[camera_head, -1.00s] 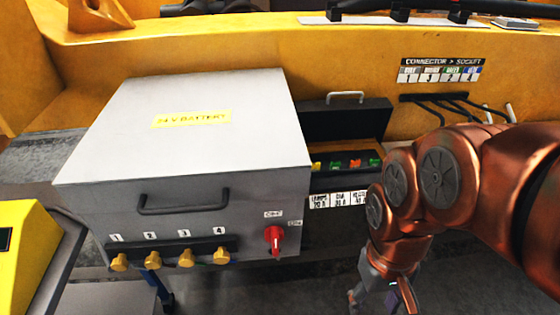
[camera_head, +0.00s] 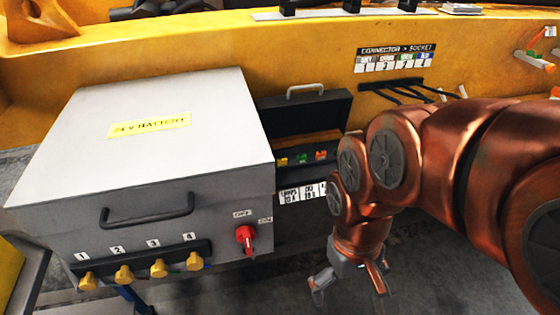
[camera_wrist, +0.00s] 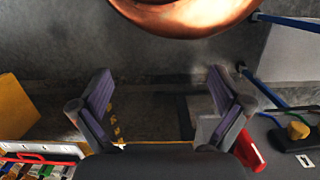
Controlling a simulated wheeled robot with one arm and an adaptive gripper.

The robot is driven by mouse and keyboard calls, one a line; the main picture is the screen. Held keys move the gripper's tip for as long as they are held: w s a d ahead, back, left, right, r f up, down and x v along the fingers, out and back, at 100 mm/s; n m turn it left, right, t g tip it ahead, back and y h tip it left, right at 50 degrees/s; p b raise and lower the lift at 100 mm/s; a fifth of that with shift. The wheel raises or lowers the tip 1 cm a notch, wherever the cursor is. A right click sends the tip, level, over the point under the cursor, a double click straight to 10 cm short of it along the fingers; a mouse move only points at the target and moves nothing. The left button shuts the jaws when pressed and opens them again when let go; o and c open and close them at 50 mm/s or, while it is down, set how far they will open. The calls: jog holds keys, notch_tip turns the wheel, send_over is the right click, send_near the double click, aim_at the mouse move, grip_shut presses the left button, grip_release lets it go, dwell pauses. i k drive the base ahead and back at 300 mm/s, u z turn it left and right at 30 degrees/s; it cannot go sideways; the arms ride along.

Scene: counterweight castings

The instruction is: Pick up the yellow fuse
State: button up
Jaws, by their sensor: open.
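The yellow fuse (camera_head: 283,161) appears as a small yellow piece at the left end of a row of fuses in the open black fuse box (camera_head: 304,113), just right of the grey battery box. Green and orange fuses sit to its right. My gripper (camera_head: 350,288) hangs below and to the right of the fuse box, apart from it and pointing down. Its two fingers are spread and empty, and they also show in the wrist view (camera_wrist: 160,108). I cannot make out the yellow fuse for certain in the wrist view.
The grey battery box (camera_head: 60,190) has a handle, several yellow connectors and a red switch (camera_head: 246,239) facing me. A yellow machine body (camera_head: 200,50) runs behind. Black cables (camera_head: 395,92) hang right of the fuse box. Floor lies under my gripper.

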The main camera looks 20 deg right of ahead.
aim_at(282, 162)
jog(key=u, duration=3.1)
jog(key=k, duration=1.45)
jog(key=z, duration=0.2)
